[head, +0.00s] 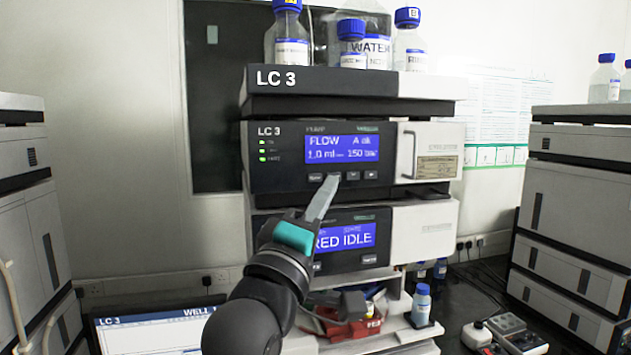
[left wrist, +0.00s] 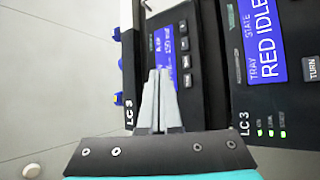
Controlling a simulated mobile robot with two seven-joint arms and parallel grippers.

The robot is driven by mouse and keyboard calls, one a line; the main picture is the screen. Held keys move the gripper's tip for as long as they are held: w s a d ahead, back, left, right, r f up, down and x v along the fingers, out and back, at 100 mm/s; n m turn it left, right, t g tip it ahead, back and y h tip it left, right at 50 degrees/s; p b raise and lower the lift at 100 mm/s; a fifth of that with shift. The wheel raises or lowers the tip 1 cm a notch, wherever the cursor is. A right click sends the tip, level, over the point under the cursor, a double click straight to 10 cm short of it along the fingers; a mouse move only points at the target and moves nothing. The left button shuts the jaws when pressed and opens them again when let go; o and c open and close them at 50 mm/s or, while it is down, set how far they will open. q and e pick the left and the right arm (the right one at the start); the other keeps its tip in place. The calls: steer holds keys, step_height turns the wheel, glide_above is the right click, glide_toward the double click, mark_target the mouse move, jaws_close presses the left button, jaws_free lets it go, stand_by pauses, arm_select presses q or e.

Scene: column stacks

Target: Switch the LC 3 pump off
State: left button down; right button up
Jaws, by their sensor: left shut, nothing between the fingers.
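The LC 3 pump (head: 285,185) is the upper module of the middle stack. Its blue screen (head: 342,148) reads FLOW 1.0 ml and 150 bar, and its green lights (head: 262,150) are lit. A row of small buttons (head: 371,175) lies under the screen. My left gripper (head: 329,180) is shut and empty, its tips in front of the button row and hiding part of it. I cannot tell if they touch. In the left wrist view the shut fingers (left wrist: 160,74) overlap the sideways pump panel (left wrist: 195,25). My right gripper is not in view.
Below the pump is a module with a RED IDLE screen (head: 347,238). Capped bottles (head: 290,38) stand on top of the stack. Other stacks stand left (head: 30,220) and right (head: 575,200). A monitor (head: 150,330) and a red item (head: 350,325) are low in front.

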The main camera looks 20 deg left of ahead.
mark_target(324, 167)
arm_select(q)
steer(key=shift+w+a, duration=0.5)
steer(key=shift+w, duration=0.25)
steer(key=shift+w+a, duration=0.5)
steer(key=shift+w, duration=0.25)
steer(key=shift+w+a, duration=0.5)
steer(key=shift+w, duration=0.25)
stand_by(0.3)
steer(key=shift+w+a, duration=0.25)
steer(key=shift+w, duration=0.1)
steer(key=shift+w+a, duration=0.2)
steer(key=shift+w, duration=0.15)
stand_by(0.7)
steer(key=shift+s+d+p, duration=0.1)
steer(key=shift+s+p, duration=0.05)
steer(key=shift+p, duration=0.2)
steer(key=shift+s+d, duration=0.35)
steer(key=shift+s, duration=0.2)
